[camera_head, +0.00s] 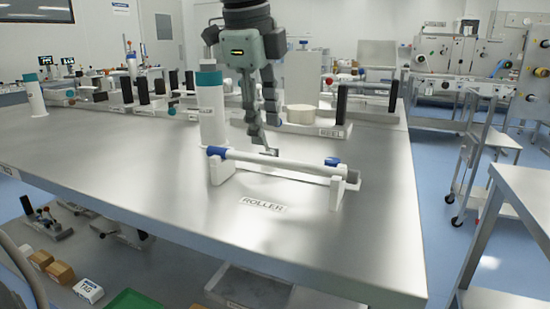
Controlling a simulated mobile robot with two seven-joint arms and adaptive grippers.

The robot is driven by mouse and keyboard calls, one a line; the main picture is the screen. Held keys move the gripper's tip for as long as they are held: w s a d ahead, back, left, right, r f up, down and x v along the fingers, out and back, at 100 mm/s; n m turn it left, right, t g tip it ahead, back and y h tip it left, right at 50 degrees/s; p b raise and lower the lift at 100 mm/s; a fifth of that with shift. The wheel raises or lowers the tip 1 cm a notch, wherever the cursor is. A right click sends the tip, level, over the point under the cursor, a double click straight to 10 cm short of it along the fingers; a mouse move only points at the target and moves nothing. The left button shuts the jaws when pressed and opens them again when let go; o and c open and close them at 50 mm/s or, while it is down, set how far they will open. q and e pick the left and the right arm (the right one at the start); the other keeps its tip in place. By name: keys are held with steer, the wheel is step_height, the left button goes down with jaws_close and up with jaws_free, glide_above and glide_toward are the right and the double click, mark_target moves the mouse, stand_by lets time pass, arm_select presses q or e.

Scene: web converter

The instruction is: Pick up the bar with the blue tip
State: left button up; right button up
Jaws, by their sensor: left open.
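The stand is on the steel table behind a label reading ROLLER (264,205). My left gripper (264,138) comes down from the top of the camera_head view. Its fingers point down, open and empty, with their tips just above or behind the bar's left half. I cannot tell whether they touch it. My right gripper is not in view.
A white cylinder with a teal top (212,112) stands close behind the bar's left end. A blue part (332,161) shows near the right support. Several racks with black and coloured parts line the table's back. The table's front (330,245) is clear.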

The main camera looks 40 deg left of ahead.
mark_target(275, 159)
arm_select(q)
steer(key=x, duration=0.5)
steer(key=p+x, duration=0.1)
steer(key=x, duration=0.1)
steer(key=shift+w+d+f, duration=0.25)
steer(key=shift+d+f, duration=0.05)
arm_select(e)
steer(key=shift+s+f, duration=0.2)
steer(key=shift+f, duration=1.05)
arm_select(q)
steer(key=shift+c, duration=0.3)
jaws_close()
